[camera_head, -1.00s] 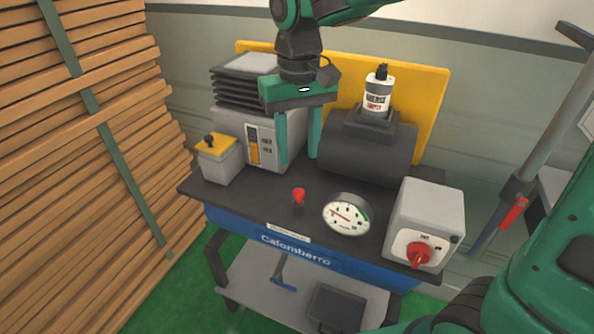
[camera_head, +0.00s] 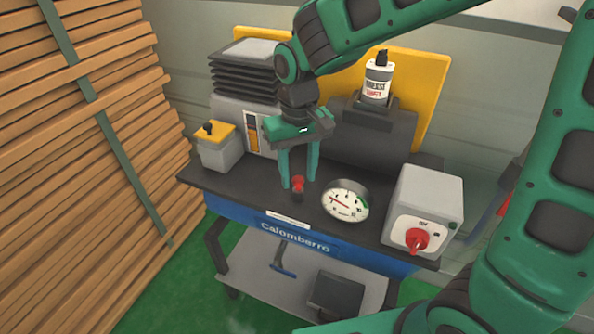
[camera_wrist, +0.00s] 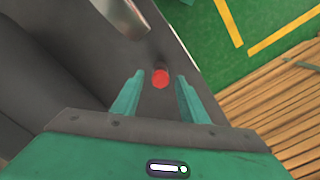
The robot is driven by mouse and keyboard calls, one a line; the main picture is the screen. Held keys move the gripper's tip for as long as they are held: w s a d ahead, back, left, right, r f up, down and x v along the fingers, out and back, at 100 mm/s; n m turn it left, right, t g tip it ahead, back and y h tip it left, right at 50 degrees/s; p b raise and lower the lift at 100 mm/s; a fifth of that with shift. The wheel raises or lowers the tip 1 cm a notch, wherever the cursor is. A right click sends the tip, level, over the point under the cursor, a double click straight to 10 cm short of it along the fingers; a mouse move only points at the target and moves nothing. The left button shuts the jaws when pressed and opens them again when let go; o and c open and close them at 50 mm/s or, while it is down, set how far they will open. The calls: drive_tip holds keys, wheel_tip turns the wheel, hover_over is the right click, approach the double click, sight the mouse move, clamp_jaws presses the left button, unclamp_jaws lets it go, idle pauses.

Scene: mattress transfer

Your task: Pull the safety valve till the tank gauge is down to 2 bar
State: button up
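The safety valve (camera_head: 298,186) is a small red-topped knob on a dark stem on the dark bench top. It also shows in the wrist view (camera_wrist: 160,78), just beyond and between my fingertips. The tank gauge (camera_head: 345,201) is a round white dial to the right of the valve, with a red needle pointing to the upper left; the exact value is too small to read. My gripper (camera_head: 299,184) points down over the valve, its green fingers apart with the red knob between or just beyond their tips. Contact is not visible.
A grey box with a red rotary switch (camera_head: 416,240) stands right of the gauge. Behind are a dark tank (camera_head: 372,150) with a white bottle (camera_head: 377,82) and a grey ribbed unit (camera_head: 243,72). A yellow-lidded box (camera_head: 214,150) stands left. Stacked timber (camera_head: 80,180) borders the left side.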

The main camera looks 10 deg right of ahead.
sight(298, 178)
drive_tip(key=shift+c, duration=0.6)
clamp_jaws()
drive_tip(key=shift+r, duration=0.8)
drive_tip(key=shift+o, duration=0.6)
unclamp_jaws()
wheel_tip(298, 178, up, 11)
drive_tip(key=shift+f, duration=0.15)
